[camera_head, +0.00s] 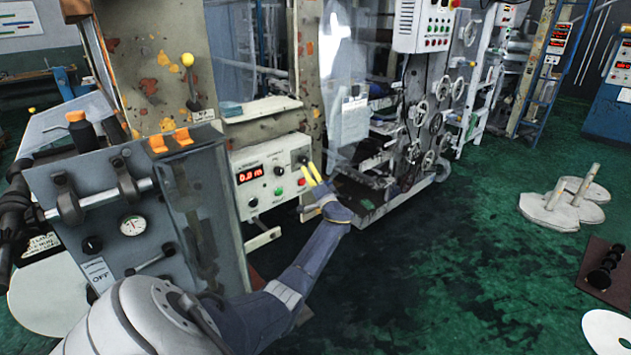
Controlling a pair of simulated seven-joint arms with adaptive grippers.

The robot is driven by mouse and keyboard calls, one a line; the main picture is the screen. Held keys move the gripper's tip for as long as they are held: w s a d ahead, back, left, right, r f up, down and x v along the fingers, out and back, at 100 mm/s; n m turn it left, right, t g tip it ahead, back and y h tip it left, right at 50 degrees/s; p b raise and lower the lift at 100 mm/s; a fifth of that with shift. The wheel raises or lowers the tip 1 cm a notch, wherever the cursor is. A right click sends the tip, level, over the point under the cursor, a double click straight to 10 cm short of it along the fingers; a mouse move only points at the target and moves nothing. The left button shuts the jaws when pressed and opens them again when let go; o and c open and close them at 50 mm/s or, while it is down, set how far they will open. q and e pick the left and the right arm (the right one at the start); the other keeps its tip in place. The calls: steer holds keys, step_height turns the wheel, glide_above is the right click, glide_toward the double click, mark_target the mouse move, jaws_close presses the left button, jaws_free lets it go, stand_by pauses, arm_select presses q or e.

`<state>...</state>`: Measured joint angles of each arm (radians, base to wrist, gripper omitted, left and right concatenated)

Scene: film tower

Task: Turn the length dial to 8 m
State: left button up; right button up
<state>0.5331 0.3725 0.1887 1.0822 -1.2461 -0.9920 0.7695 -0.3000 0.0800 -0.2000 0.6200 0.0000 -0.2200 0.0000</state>
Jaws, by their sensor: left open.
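A white control panel (262,204) is fixed to the machine's front near the middle of the view. Its red display (249,175) seems to read 0.0 m. A dark round dial (300,160) sits at the panel's upper right. My left gripper (308,168) has yellow fingers and is open, with its tips just beside and below this dial in the picture. I cannot tell whether they touch it. The dial's setting is too small to read. My right gripper is not in view.
The panel also has a green button (279,170), a red button (301,182) and a black knob (279,191). A grey cabinet (100,205) with a gauge stands at left. A lever with a yellow ball (187,60) rises above.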

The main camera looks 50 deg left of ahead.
arm_select(q)
steer(key=shift+v, duration=1.5)
